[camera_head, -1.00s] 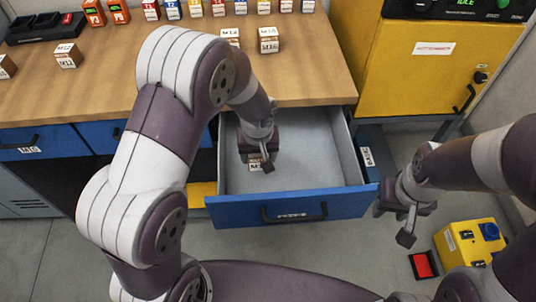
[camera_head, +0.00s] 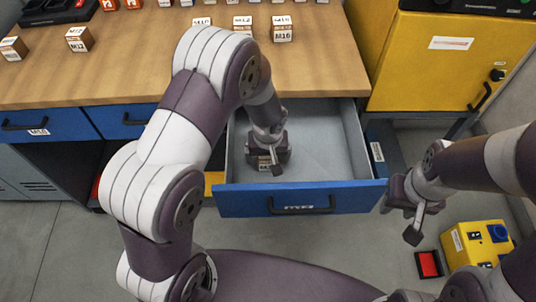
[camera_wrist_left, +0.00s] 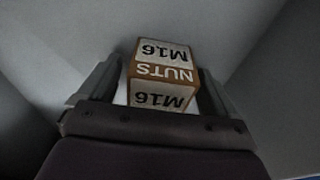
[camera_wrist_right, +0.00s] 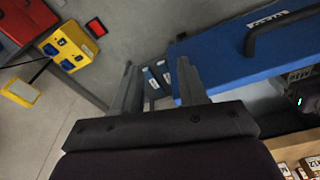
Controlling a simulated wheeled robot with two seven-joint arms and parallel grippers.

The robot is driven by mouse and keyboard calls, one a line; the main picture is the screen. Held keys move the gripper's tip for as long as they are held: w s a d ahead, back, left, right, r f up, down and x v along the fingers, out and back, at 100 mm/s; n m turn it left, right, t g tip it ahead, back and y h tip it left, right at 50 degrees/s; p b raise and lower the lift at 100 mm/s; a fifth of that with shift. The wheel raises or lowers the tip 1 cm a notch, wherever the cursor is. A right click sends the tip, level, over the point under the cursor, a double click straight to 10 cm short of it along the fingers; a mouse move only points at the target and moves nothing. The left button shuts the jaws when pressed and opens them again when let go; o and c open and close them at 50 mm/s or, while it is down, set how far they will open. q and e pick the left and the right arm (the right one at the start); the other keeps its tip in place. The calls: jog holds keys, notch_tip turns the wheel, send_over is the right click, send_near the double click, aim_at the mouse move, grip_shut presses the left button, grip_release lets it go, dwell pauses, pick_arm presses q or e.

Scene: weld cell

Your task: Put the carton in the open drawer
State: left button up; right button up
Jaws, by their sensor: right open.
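The carton (camera_wrist_left: 162,72) is a small brown and white box marked M16 and NUTS. In the left wrist view it sits between the two fingers of my left gripper (camera_wrist_left: 160,85), which is shut on it. In the head view the carton (camera_head: 265,163) is inside the open drawer (camera_head: 345,135), partly hidden by my left gripper (camera_head: 272,160). I cannot tell whether it touches the drawer floor. The drawer has a blue front and grey inside. My right gripper (camera_head: 410,215) is open and empty, right of the drawer; it also shows in the right wrist view (camera_wrist_right: 158,75).
The wooden bench (camera_head: 130,70) carries several similar cartons, including one marked M16 (camera_head: 282,30). A yellow cabinet (camera_head: 425,70) stands right of the drawer. A yellow box (camera_head: 470,245) and a red pad (camera_head: 428,264) are on the floor. The drawer's right side is clear.

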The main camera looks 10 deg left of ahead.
aim_at(268, 158)
pick_arm(q)
jog(key=shift+r, duration=0.2)
jog(key=r, duration=0.3)
jog(key=s+r+p, duration=0.1)
jog(key=r, duration=0.3)
jog(key=s+r, duration=0.1)
jog(key=r, duration=0.3)
jog(key=shift+d+r+p, duration=0.2)
jog(key=shift+r+p, duration=0.05)
jog(key=shift+p, duration=0.15)
jog(key=s+a+r+m, duration=0.3)
jog(key=s+a, duration=0.3)
jog(key=s, duration=0.5)
jog(key=shift+s, duration=0.4)
